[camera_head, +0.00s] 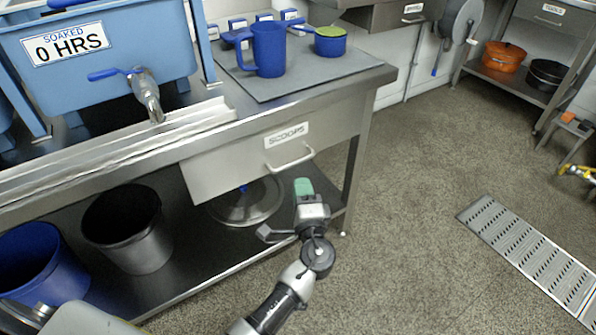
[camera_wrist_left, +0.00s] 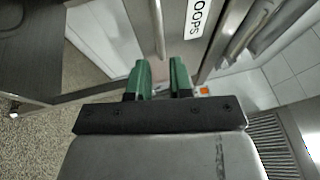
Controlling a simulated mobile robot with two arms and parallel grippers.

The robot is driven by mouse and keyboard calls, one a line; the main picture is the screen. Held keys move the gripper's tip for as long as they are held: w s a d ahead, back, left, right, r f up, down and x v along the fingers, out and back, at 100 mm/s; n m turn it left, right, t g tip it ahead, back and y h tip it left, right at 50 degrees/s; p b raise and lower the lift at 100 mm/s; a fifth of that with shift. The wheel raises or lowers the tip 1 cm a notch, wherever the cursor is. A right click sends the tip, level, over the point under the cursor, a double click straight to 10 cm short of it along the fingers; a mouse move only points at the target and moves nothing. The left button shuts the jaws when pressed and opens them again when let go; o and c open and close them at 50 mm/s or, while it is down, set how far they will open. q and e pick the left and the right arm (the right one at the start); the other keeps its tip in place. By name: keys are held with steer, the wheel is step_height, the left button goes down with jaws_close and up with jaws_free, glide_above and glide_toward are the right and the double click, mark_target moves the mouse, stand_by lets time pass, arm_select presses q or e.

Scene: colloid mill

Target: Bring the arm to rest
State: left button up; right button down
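My left arm (camera_head: 285,300) reaches up from the bottom centre in the head view. Its gripper (camera_head: 304,187) has green fingertips and is in front of and below the drawer labelled SCOOPS (camera_head: 235,160). The drawer's handle (camera_head: 290,160) lies just above the fingertips in that view, with the gripper apart from it. In the left wrist view the two green fingers (camera_wrist_left: 160,80) stand apart with a gap and nothing held between them. Part of the SCOOPS label (camera_wrist_left: 198,18) shows beyond them. My right gripper is not in view.
A blue jug (camera_head: 268,50) and a blue scoop with green contents (camera_head: 330,40) stand on the grey mat. A dark bucket (camera_head: 127,228), a blue bucket (camera_head: 45,262) and a lidded pot (camera_head: 245,203) sit on the lower shelf. The floor to the right is clear around a drain grate (camera_head: 530,250).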

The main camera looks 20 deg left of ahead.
arm_select(q)
steer(key=shift+v, duration=1.15)
